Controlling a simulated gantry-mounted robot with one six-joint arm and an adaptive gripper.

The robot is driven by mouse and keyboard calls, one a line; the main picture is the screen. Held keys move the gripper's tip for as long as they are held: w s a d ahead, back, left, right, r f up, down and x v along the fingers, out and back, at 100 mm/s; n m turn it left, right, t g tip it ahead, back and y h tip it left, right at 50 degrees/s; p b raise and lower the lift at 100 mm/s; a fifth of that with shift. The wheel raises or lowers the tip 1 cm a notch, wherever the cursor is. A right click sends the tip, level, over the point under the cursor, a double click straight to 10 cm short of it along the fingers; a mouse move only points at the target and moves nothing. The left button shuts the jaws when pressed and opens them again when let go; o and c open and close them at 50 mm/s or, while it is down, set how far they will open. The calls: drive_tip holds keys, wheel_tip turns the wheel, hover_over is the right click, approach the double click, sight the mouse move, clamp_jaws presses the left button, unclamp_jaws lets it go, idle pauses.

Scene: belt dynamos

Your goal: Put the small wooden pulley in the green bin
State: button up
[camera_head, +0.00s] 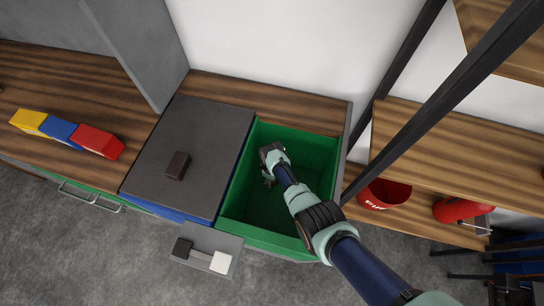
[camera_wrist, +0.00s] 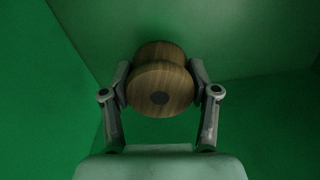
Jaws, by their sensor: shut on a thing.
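The small wooden pulley (camera_wrist: 160,84) shows in the wrist view as a round brown wooden piece with a dark hole in its middle. My gripper (camera_wrist: 159,85) is shut on it, with one finger on each side. In the head view my gripper (camera_head: 268,178) is over the open green bin (camera_head: 312,148), inside the span of its walls. Green walls surround the pulley in the wrist view. The pulley is hidden or too small to make out in the head view. The gap between pulley and bin floor cannot be told.
A dark grey lid with a brown handle (camera_head: 178,166) covers the space left of the green bin. Yellow, blue and red boxes (camera_head: 97,141) lie on the wooden counter at far left.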

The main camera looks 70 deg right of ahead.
drive_tip(key=shift+f+b, duration=1.55)
drive_tip(key=shift+f, duration=0.5)
drive_tip(key=shift+f, duration=0.2)
drive_tip(key=o, duration=1.2)
drive_tip(key=shift+r, duration=0.15)
wheel_tip(320, 180, up, 12)
drive_tip(key=p, duration=0.8)
drive_tip(key=shift+r, duration=0.1)
